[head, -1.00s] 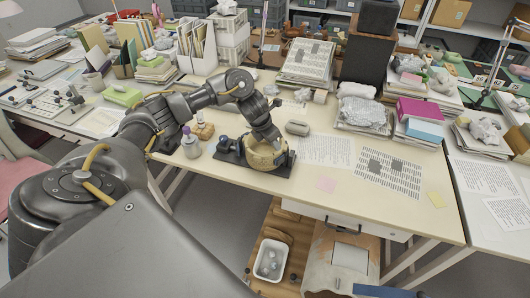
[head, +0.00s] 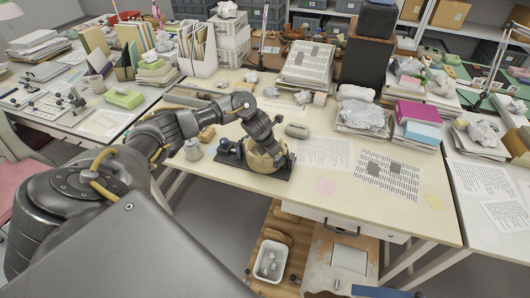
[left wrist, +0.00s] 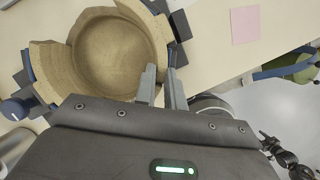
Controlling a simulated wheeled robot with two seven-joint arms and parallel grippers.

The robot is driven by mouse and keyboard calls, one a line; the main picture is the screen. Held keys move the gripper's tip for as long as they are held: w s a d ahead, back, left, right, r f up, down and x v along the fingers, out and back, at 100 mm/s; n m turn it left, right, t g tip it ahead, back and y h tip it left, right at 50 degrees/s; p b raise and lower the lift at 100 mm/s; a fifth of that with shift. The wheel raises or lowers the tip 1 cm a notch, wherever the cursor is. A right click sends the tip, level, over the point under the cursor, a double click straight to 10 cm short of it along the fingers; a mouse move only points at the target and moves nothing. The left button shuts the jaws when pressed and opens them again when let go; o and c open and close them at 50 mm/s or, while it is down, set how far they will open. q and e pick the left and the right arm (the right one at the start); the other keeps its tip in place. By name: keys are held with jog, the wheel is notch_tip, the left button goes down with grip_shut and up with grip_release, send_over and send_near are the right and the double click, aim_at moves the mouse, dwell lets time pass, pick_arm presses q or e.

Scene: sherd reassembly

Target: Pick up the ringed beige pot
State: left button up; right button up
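The beige pot (head: 262,163) sits on a black stand (head: 284,172) near the table's front edge. In the left wrist view the pot (left wrist: 110,55) is seen from above, round and hollow, with an uneven rim that stands higher at the left. Blue and dark clamp parts of the stand surround it. My left gripper (left wrist: 162,86) is at the pot's right-hand wall, its two fingers a narrow gap apart near the rim. I cannot tell whether they press on the wall. In the head view my left wrist hides part of the pot. My right gripper is not in view.
A small grey jar (head: 193,149) and a brown block (head: 207,133) stand left of the stand. A grey rounded object (head: 297,130) lies behind it. A pink note (head: 325,186) and printed sheets (head: 326,153) lie to the right. A white bin (head: 270,261) is below the table.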

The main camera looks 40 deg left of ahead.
pick_arm(q)
grip_shut()
dwell(0.9)
